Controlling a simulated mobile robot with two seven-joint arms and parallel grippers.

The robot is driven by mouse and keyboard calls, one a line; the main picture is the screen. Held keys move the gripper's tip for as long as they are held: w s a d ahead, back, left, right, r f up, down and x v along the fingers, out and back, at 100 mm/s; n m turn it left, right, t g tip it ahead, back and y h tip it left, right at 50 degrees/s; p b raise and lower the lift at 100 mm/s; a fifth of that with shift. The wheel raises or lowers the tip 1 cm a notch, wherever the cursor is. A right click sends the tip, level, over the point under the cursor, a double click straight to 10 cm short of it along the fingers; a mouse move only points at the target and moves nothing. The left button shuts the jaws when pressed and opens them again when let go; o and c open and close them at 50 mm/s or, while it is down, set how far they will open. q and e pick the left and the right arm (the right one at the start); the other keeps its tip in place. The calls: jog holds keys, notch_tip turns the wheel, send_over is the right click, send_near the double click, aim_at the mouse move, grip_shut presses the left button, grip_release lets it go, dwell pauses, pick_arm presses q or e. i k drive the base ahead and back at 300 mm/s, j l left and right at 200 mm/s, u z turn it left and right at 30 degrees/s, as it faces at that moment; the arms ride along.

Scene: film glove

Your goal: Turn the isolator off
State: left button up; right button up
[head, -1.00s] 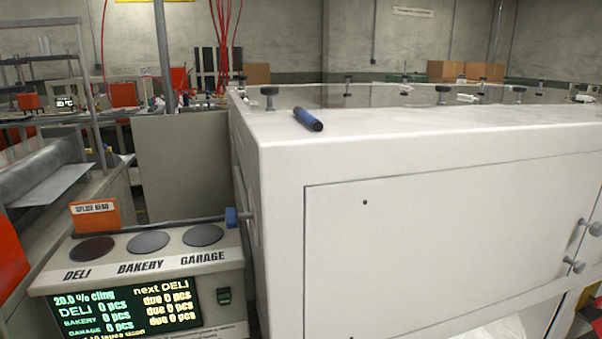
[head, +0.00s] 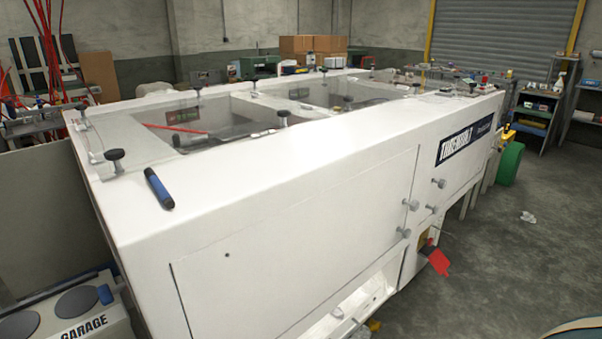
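A red lever-like part (head: 436,259) with a yellow-orange piece behind it sticks out low at the right end of the white machine's near side. It may be the isolator handle, but it is too small to tell its setting. The white machine (head: 290,200) fills the middle of the head view, with a flat closed panel on its near side. Neither of my grippers is in view.
A blue-and-black cylindrical tool (head: 158,188) lies on the machine's top edge. Grey knobs (head: 438,183) stick out from the near side. The counter marked GARAGE (head: 85,325) is at lower left. Open concrete floor (head: 500,260) lies to the right, with white scraps on it.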

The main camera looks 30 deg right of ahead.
aim_at(430, 241)
jog(key=l+z, duration=0.15)
jog(key=l, duration=0.35)
jog(key=l+z, duration=0.15)
jog(key=l, duration=0.35)
jog(key=l+z, duration=0.2)
jog(key=l, duration=0.3)
jog(key=i+l+z, duration=0.15)
jog(key=l, duration=0.35)
jog(key=l+z, duration=0.15)
jog(key=l, duration=0.35)
jog(key=i+l+z, duration=0.15)
jog(key=l, duration=0.35)
jog(key=u, duration=0.2)
jog(key=i+l+u, duration=0.2)
jog(key=l+u, duration=0.25)
jog(key=i+l+u, duration=0.1)
jog(key=l+u, duration=0.3)
jog(key=i+l+u, duration=0.1)
jog(key=l+u, duration=0.15)
jog(key=l, duration=0.8)
jog(key=l+u, duration=0.3)
jog(key=l, duration=0.75)
